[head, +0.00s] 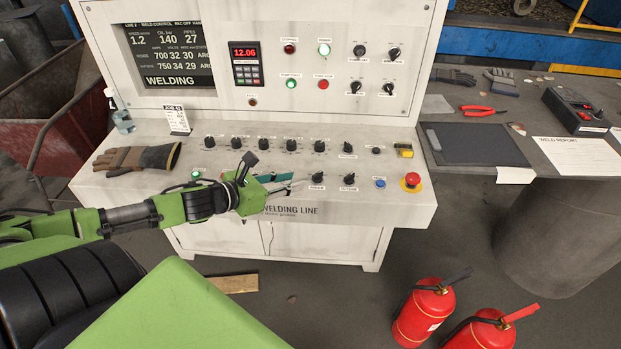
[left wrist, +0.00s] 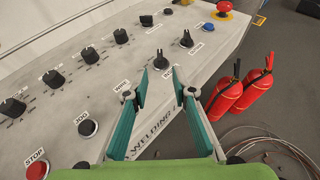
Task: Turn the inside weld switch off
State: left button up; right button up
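The welding console (head: 250,217) has a row of black switches on its sloped front. The inside weld switch (head: 318,174) seems to be the left of two black switches near the front edge; its small label is hard to read. It also shows in the left wrist view (left wrist: 160,60), just beyond the fingertips. The outside switch (head: 349,179) is to its right. My left gripper (head: 284,180) is open, its teal fingers pointing towards the inside switch from the left. In the left wrist view the gripper (left wrist: 160,75) has an empty gap between its fingers. My right gripper is out of view.
A red emergency button (head: 411,180) and a blue button (head: 380,183) sit to the right. A glove (head: 137,159) lies on the console's left. The screen (head: 168,55) reads WELDING. Fire extinguishers (head: 425,313) stand on the floor in front.

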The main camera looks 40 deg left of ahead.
aim_at(314, 176)
pick_arm(q)
jog(key=x, duration=0.5)
jog(key=shift+w+r, duration=0.1)
jog(key=shift+x, duration=1.3)
grip_shut()
